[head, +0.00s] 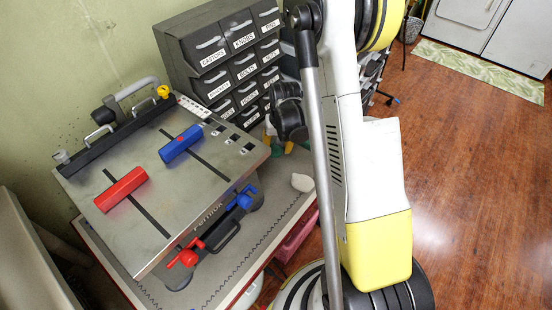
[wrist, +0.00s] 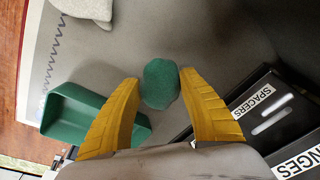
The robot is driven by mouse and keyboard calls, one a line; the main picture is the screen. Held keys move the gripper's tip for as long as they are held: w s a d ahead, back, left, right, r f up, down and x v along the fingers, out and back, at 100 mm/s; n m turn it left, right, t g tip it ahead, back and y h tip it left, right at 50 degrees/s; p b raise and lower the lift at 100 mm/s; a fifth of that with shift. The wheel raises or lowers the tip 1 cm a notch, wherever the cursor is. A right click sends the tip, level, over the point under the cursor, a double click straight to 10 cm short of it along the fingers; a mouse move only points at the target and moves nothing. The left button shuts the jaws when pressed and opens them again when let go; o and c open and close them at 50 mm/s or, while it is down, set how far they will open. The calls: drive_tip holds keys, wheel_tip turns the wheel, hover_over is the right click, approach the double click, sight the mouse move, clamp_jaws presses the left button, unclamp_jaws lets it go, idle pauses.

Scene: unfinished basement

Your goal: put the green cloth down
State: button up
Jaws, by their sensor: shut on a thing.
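The green cloth (wrist: 160,83) is a small, rounded, bunched lump in the wrist view. It sits between the yellow fingertips of my gripper (wrist: 160,85), which is shut on it. The grey worktop (wrist: 225,35) lies behind the cloth; I cannot tell whether the cloth touches it. In the head view my arm covers much of this area. Only bits of the yellow fingers of my gripper (head: 280,140) show there, beside the drawer cabinet, and the cloth cannot be made out clearly.
A green open tray (wrist: 75,118) lies left of my fingers. A black drawer cabinet (head: 228,62) stands close on the other side. A white lump (head: 302,183) lies near the worktop's edge. A metal machine with red (head: 121,189) and blue (head: 181,144) blocks fills the left part.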

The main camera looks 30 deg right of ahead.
sight(276, 161)
drive_tip(key=shift+f+b, duration=0.85)
drive_tip(key=shift+f, duration=1.15)
drive_tip(key=shift+f, duration=0.15)
drive_tip(key=o, duration=1.2)
drive_tip(key=r+p, duration=0.1)
drive_tip(key=r, duration=0.3)
drive_tip(key=s+r+p, duration=0.1)
drive_tip(key=r, duration=0.3)
drive_tip(key=r+p, duration=0.2)
drive_tip(key=r, duration=0.2)
drive_tip(key=shift+s+r, duration=0.15)
drive_tip(key=shift+s, duration=0.25)
